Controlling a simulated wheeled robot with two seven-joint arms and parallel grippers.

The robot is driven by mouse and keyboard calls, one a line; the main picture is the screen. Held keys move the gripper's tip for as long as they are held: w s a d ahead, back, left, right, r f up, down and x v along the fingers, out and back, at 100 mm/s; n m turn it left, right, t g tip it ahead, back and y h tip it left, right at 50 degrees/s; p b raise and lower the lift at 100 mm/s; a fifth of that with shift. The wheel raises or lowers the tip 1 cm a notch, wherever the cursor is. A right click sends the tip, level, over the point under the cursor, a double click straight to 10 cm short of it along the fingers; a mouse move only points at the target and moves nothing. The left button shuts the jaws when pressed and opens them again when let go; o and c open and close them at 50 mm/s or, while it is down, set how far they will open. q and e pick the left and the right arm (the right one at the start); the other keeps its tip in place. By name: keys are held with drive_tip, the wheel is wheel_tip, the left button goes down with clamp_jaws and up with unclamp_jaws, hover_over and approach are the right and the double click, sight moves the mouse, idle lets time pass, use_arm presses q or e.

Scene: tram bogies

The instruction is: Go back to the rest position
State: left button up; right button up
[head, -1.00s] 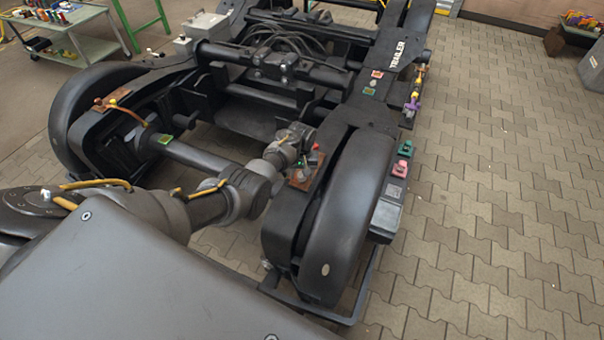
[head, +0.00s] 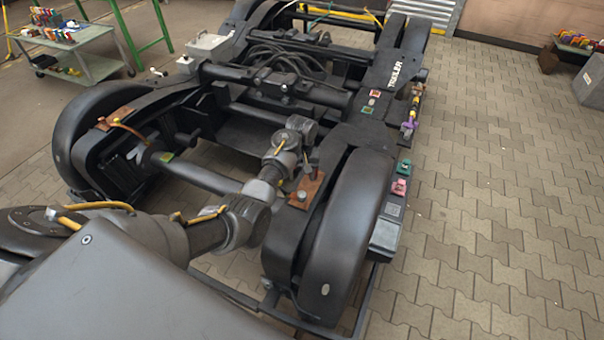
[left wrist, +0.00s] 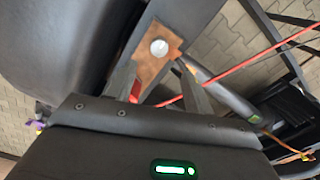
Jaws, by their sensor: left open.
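My left gripper (head: 312,160) is above the near end of the bogie's right side frame. It hangs over a copper-brown plate (head: 312,186) with a grey bolt head (head: 301,195). In the left wrist view my gripper's two dark fingers (left wrist: 158,75) stand apart with nothing clearly held between them. The brown plate (left wrist: 150,72) and its round bolt head (left wrist: 159,47) show beyond the fingers. A thin red line (left wrist: 235,75) crosses the picture behind the fingers, and a small red patch shows by the left finger. My right gripper is not in view.
The dark bogie frame (head: 345,225) fills the middle, with an axle tube (head: 200,172) across it. A grey box (head: 210,45) sits on its far left. A tool cart (head: 90,52) stands at upper left. Paved floor on the right (head: 500,220) is clear.

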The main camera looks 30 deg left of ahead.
use_arm(q)
drive_tip(key=shift+s+f, duration=0.1)
idle(0.3)
drive_tip(key=s+f+m+t+y, duration=0.1)
drive_tip(key=s+f+m, duration=0.15)
drive_tip(key=s, duration=0.55)
drive_tip(key=s+f+m+t, duration=0.1)
drive_tip(key=s+f, duration=0.2)
drive_tip(key=s, duration=0.5)
drive_tip(key=s+d+r+m+t+h, duration=0.1)
drive_tip(key=s+d+r+m, duration=0.2)
drive_tip(key=s, duration=0.8)
drive_tip(key=s+d+r+m+t, duration=0.1)
drive_tip(key=s+d+r, duration=0.3)
drive_tip(key=s, duration=0.7)
wheel_tip(320, 180, down, 23)
drive_tip(key=a+g, duration=0.1)
drive_tip(key=g, duration=0.1)
drive_tip(key=s+a+f+g, duration=0.1)
drive_tip(key=s+a+f, duration=0.2)
drive_tip(key=s+f, duration=1.4)
drive_tip(key=shift+s+f, duration=0.3)
